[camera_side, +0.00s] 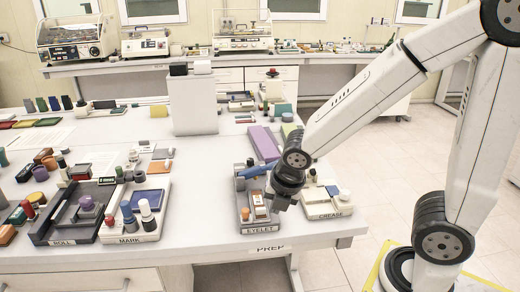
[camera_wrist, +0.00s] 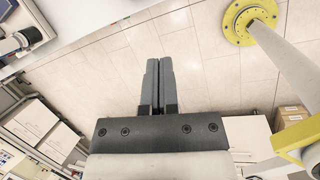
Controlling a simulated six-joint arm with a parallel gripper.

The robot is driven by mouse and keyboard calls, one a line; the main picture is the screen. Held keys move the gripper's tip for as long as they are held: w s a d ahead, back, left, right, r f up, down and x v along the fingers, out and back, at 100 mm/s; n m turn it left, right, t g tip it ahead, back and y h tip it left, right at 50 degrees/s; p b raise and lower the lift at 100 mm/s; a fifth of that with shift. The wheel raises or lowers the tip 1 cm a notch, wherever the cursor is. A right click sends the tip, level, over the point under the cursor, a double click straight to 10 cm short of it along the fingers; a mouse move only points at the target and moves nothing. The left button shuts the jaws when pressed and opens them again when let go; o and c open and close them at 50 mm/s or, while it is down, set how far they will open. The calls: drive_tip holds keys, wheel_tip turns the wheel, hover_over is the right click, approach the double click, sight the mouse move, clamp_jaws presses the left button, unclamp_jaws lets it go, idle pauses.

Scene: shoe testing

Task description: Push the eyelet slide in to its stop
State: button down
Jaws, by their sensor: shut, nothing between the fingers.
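The eyelet station is a grey tray (camera_side: 246,214) with an EYELET label on its front, near the table's front edge in the side view. An orange and white part (camera_side: 260,206) sits in the tray, and a blue piece (camera_side: 254,171) lies across its back. I cannot tell which part is the slide or how far in it sits. My gripper (camera_side: 281,203) is at the tray's right side, partly over it; contact cannot be made out. In the wrist view my gripper (camera_wrist: 159,68) has its two grey fingers together, nothing between them. The station is not recognisable there.
The CREASE tray (camera_side: 325,217) stands close on the right. A purple block (camera_side: 264,143) lies behind. The MARK (camera_side: 128,238) and ROLL (camera_side: 62,242) trays are to the left, with clear white tabletop (camera_side: 200,205) between MARK and EYELET.

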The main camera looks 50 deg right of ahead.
drive_tip(key=n, duration=0.2)
drive_tip(key=r+n, duration=0.1)
drive_tip(key=n, duration=0.2)
drive_tip(key=w+n, duration=0.1)
drive_tip(key=n, duration=0.2)
drive_tip(key=shift+a+r+t, duration=0.15)
drive_tip(key=shift+a+t, duration=0.15)
drive_tip(key=shift+a, duration=0.05)
approach(251, 215)
drive_tip(key=shift+s+a+f, duration=1.55)
drive_tip(key=shift+a+f, duration=0.05)
drive_tip(key=shift+f, duration=1.05)
drive_tip(key=shift+w+d, duration=0.2)
drive_tip(key=shift+w, duration=0.45)
drive_tip(key=shift+w+d, duration=0.2)
drive_tip(key=shift+w, duration=0.4)
drive_tip(key=shift+w+d, duration=0.25)
drive_tip(key=shift+w, duration=0.4)
drive_tip(key=shift+w+d, duration=1.85)
drive_tip(key=shift+w, duration=0.05)
drive_tip(key=shift+s, duration=0.2)
